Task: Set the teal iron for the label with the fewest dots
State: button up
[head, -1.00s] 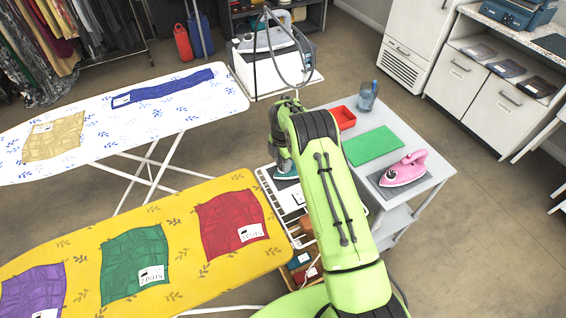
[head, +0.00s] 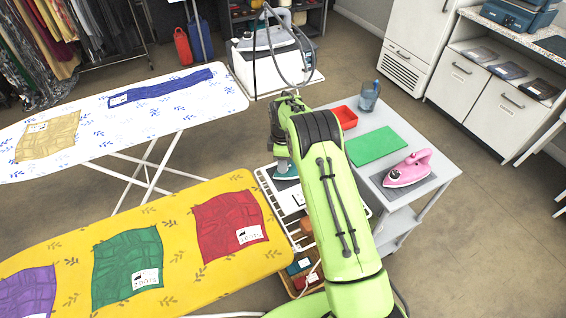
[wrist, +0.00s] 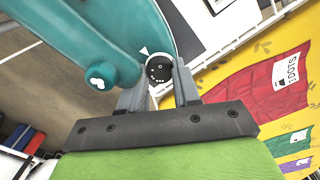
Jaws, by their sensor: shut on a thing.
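The teal iron (wrist: 100,35) fills the upper left of the wrist view. It also shows in the head view (head: 284,170), on a white rack, partly hidden by my arm. Its black dial (wrist: 159,70) has white dots, and a white pointer mark sits beside it. My gripper (wrist: 166,82) is shut on the dial, one finger on each side. On the yellow ironing board lie a purple cloth (head: 25,296), a green cloth (head: 112,262) and a red cloth (head: 215,228), each with a white label reading "DOTS".
A white ironing board (head: 200,100) stands behind. Open floor lies at the right.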

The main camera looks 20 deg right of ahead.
jog(key=shift+m, duration=0.3)
jog(key=o, duration=1.1)
notch_tip(320, 180, up, 16)
jog(key=shift+f+p, duration=0.1)
jog(key=shift+p, duration=0.8)
